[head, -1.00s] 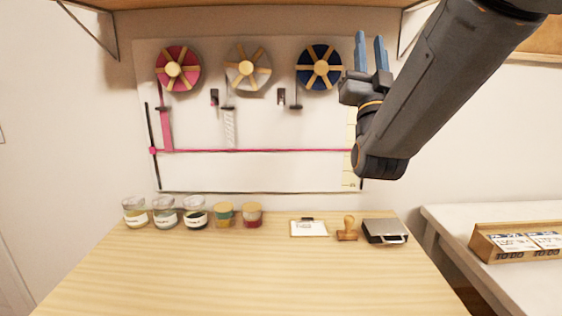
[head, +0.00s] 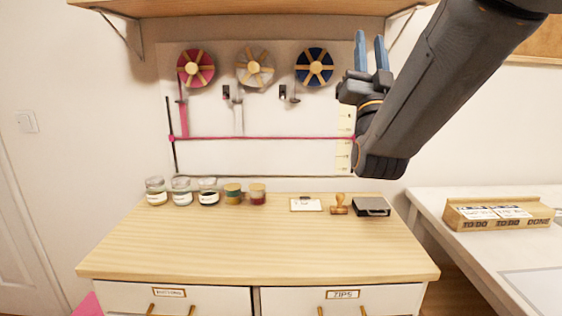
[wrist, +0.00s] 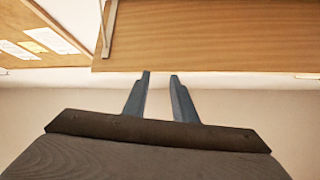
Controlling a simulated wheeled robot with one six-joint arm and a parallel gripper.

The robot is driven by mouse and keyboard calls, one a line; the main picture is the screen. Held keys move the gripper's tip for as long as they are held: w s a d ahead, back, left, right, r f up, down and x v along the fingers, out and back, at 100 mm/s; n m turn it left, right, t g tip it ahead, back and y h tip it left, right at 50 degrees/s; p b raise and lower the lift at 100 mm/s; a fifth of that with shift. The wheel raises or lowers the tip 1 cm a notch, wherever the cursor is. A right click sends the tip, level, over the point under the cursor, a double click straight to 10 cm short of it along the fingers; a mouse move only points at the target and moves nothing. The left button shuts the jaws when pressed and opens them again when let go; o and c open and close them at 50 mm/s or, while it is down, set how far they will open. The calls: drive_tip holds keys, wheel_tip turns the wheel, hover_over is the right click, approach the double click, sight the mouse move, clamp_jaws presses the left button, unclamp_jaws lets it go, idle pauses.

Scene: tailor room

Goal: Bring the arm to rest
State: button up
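My gripper (head: 369,52) is raised at the upper right of the head view, in front of the wall, with its blue fingers pointing up. The fingers stand apart with nothing between them. In the wrist view my gripper (wrist: 160,75) also shows open and empty, below the underside of a wooden shelf (wrist: 210,35). My arm is folded up, well above the wooden dresser top (head: 250,245).
Jars (head: 182,191), a stamp (head: 339,204) and a black stamp pad (head: 371,207) line the dresser's back. Ribbon spools (head: 254,68) hang on the wall panel. A white table (head: 440,205) with a cardboard tray (head: 497,224) stands right. The dresser's front top is clear.

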drive_tip(key=w+f+n+g+y, duration=0.3)
drive_tip(key=f+g, duration=1)
drive_tip(key=f, duration=1.5)
drive_tip(key=s+d+f+n+g, duration=0.1)
drive_tip(key=s+f+g, duration=1.1)
drive_tip(key=s+f, duration=0.85)
drive_tip(key=s+a+f+n+g+y+b, duration=0.15)
drive_tip(key=s+a+f+b, duration=0.35)
drive_tip(key=b, duration=0.6)
drive_tip(key=s+a+f+n+g+h+b, duration=0.1)
drive_tip(key=s+a+f+n+b, duration=0.15)
drive_tip(key=a+f+b, duration=0.65)
drive_tip(key=d+r+m+p, duration=0.3)
drive_tip(key=d+r+p, duration=1)
drive_tip(key=p, duration=0.6)
drive_tip(key=shift+w+d+r+m, duration=0.15)
drive_tip(key=shift+d+r+m, duration=0.25)
drive_tip(key=shift+r, duration=0.35)
